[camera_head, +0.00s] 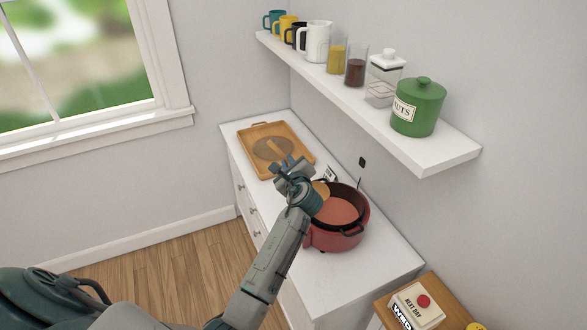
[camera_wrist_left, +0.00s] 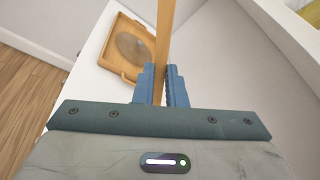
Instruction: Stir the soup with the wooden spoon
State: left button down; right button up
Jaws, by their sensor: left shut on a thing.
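The red pot (camera_head: 318,240) stands on the white cabinet top with orange-red soup (camera_head: 338,212) in it. My left gripper (camera_head: 293,168) is shut on the wooden spoon (camera_head: 321,188), just left of and above the pot. The spoon's broad end shows at the pot's upper left rim; I cannot tell whether it touches the soup. In the left wrist view, the spoon's handle (camera_wrist_left: 163,35) rises upright between the blue fingers (camera_wrist_left: 161,88). The wrist hides part of the pot's left side. My right gripper is not in view.
A wooden tray (camera_head: 246,130) with a grey round disc (camera_head: 266,151) lies at the cabinet's far end. A white shelf (camera_head: 430,155) with mugs, jars and a green canister (camera_head: 418,108) overhangs the right. The cabinet top (camera_head: 365,275) in front of the pot is clear.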

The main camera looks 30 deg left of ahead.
aim_at(279, 152)
pick_arm(q)
jog(key=shift+s+a+r, duration=0.25)
jog(key=shift+a+r, duration=0.3)
jog(key=shift+r, duration=0.2)
jog(key=shift+s+a+r, duration=0.25)
jog(key=shift+a+r, duration=0.3)
jog(key=shift+r, duration=0.2)
jog(key=shift+r, duration=2.55)
